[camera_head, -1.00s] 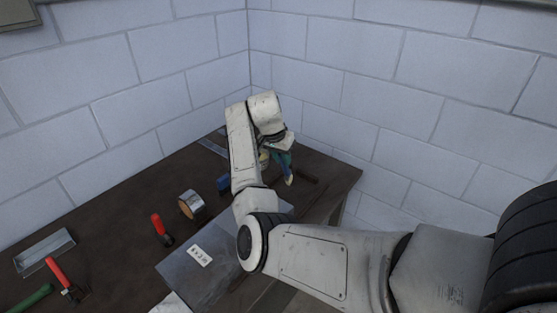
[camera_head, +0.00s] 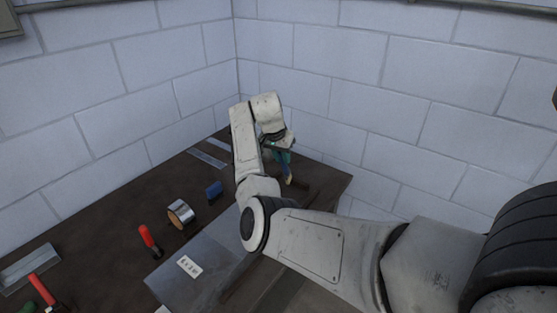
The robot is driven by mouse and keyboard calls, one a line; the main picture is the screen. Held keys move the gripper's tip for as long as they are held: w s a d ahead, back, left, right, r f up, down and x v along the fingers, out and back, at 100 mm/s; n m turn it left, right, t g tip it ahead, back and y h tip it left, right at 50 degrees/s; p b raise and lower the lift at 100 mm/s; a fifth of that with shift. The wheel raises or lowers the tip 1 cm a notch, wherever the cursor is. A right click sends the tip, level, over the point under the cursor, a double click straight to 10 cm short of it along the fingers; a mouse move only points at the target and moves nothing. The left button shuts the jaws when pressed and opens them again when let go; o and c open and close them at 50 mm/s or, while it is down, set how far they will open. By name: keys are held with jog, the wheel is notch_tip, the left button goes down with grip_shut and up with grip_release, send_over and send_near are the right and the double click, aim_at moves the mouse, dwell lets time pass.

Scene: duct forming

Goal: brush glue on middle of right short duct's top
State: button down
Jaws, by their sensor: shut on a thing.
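My gripper (camera_head: 279,146) is at the back right of the dark table, small and partly hidden by my own arm. It is shut on a brush (camera_head: 284,164) with a teal-green handle; the pale tip points down near the table's right end. I cannot tell whether the tip touches anything. Two short grey metal pieces lie side by side at the back, a left one (camera_head: 206,158) and a right one (camera_head: 219,145), left of my arm. They may be the short ducts; I cannot see glue on either. The brush is to the right of both.
On the dark table (camera_head: 105,215) lie a blue block (camera_head: 214,190), a silver tape roll (camera_head: 181,214), a red-handled tool (camera_head: 149,241) and a metal channel (camera_head: 30,268). A grey sheet with a white label (camera_head: 189,266) is at the front. Block walls enclose the back.

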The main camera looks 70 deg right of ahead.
jog(key=shift+s+d+b, duration=0.25)
jog(key=shift+d+b, duration=0.15)
jog(key=shift+d, duration=0.7)
jog(key=shift+s+d+b, duration=0.25)
jog(key=shift+d+b, duration=0.1)
jog(key=shift+d, duration=0.75)
jog(key=shift+w+a+p, duration=0.5)
jog(key=shift+w+a, duration=1.25)
jog(key=shift+a, duration=2.2)
jog(key=shift+w+a+p, duration=0.5)
jog(key=shift+w+a, duration=1.2)
jog(key=shift+a, duration=2.2)
jog(key=s+d+b, duration=0.2)
jog(key=d, duration=0.6)
jog(key=s+d+f+b, duration=0.1)
jog(key=s+d+b, duration=0.1)
jog(key=d, duration=0.6)
jog(key=shift+d+f+b, duration=0.15)
jog(key=shift+d+b, duration=0.05)
jog(key=shift+b, duration=0.15)
